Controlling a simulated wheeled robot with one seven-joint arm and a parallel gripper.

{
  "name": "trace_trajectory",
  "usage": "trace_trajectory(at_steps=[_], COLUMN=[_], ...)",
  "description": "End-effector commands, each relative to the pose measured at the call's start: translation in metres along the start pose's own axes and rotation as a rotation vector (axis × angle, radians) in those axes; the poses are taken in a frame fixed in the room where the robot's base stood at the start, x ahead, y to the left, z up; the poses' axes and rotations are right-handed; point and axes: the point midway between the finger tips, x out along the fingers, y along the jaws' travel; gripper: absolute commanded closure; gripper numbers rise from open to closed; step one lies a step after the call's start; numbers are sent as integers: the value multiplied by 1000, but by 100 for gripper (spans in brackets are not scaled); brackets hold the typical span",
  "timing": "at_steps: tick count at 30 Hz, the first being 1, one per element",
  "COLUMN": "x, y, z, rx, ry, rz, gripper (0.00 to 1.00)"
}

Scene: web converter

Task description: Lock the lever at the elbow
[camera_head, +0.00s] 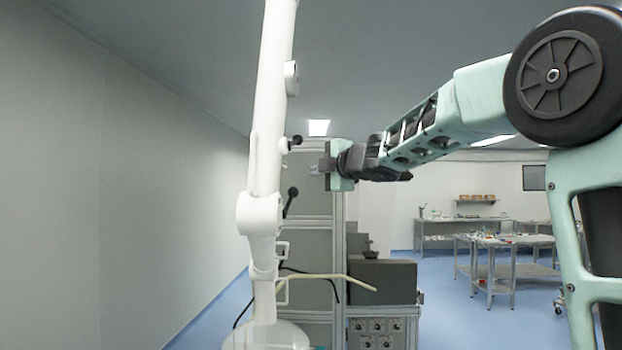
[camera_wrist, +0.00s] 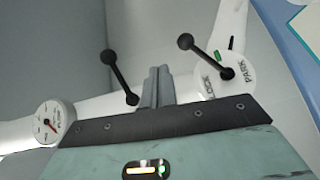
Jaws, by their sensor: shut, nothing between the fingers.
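A white jointed arm (camera_head: 266,110) stands upright left of centre in the head view. At its elbow joint (camera_head: 259,213) a black ball-knobbed lever (camera_head: 291,201) points up and slightly right. In the wrist view what seems the same lever (camera_wrist: 206,57) pivots on a white disc (camera_wrist: 240,88) with a green mark and lettering reading LOCK and PARK; its knob points up-left. A second black ball-knobbed lever (camera_wrist: 120,77) is left of the fingers. My gripper (camera_head: 324,165) is shut and empty, right of the white arm and above the elbow, apart from both levers. Its fingers (camera_wrist: 158,86) show between them.
A small round dial with a red mark (camera_wrist: 53,122) is on the white arm. Grey cabinets (camera_head: 305,240) stand behind it, with a pale bent bar (camera_head: 330,278) and black cables in front. Worktables (camera_head: 505,240) are far right. A plain wall (camera_head: 100,180) is left.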

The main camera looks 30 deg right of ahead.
Motion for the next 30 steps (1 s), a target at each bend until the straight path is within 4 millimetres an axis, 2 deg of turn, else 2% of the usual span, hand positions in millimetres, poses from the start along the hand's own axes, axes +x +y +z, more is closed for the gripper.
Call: trace_trajectory(at_steps=[6, 10, 30], x=[-31, -41, -44], y=[22, 28, 28], z=[5, 7, 7], rx=[-1, 0, 3], ry=[-1, 0, 0], rz=[2, 1, -1], gripper=[100, 100, 100])
